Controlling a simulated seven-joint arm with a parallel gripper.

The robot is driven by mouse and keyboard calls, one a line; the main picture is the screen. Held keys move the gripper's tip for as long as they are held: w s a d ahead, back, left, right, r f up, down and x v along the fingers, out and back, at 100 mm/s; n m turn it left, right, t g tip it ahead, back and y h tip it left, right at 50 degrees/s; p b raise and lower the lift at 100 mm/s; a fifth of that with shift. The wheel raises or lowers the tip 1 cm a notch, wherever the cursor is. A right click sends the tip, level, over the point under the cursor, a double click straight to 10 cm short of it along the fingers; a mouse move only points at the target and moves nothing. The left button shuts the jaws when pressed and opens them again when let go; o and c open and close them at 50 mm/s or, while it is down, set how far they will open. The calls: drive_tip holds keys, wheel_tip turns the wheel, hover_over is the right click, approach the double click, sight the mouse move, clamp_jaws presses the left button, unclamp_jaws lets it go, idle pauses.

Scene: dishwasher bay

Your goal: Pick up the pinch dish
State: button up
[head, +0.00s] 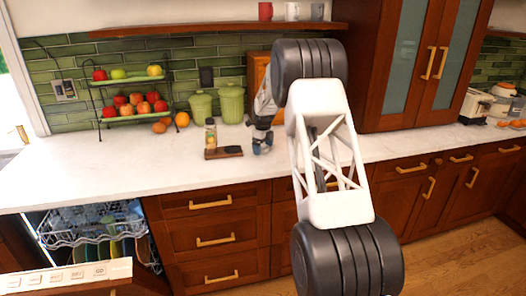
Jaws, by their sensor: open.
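My gripper (262,148) is open and low over the white counter, just right of a dark flat board (215,155). Its fingers point down, and I see nothing between them. A small dark shape (233,149) lies at the right part of the board, close to the gripper's left side; it may be the pinch dish, but it is too small to tell. No other thing in view is clearly a pinch dish. My arm hides part of the counter to the right of the gripper.
A jar (210,134) stands by the board. Green canisters (231,104) and a two-tier fruit rack (131,117) stand along the back. The white counter (120,165) is clear at front left. Below it, a dishwasher rack (90,222) with dishes stands open.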

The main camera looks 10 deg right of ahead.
drive_tip(key=shift+c, duration=0.2)
idle(0.4)
drive_tip(key=c, duration=1)
